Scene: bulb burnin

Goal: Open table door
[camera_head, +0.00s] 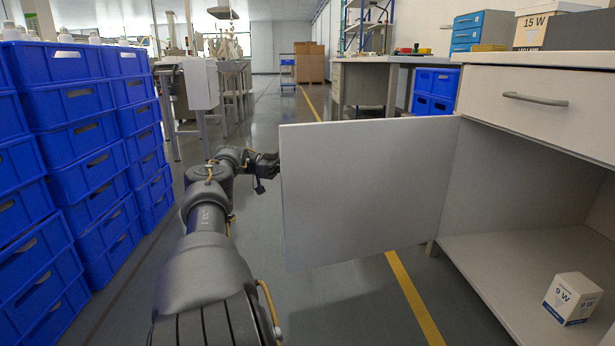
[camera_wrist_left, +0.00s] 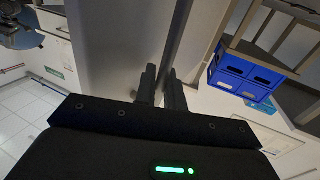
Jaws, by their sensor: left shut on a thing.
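The white table door (camera_head: 365,190) stands swung wide open from the table at the right, across the middle of the head view. Behind it the table's compartment (camera_head: 530,245) is exposed. My left arm reaches forward along the door's left side, and my left gripper (camera_head: 270,165) is at the door's free edge, partly hidden by the door. In the left wrist view the gripper's fingers (camera_wrist_left: 161,88) are closed around the door's edge or its handle; which one is not clear. The door panel (camera_wrist_left: 120,45) fills the upper middle there. My right gripper is not in view.
A white box marked 9 W (camera_head: 572,299) stands on the compartment floor. A drawer with a grey handle (camera_head: 535,99) sits above it. Stacked blue crates (camera_head: 85,150) line the left side. Open floor lies between the crates and the door.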

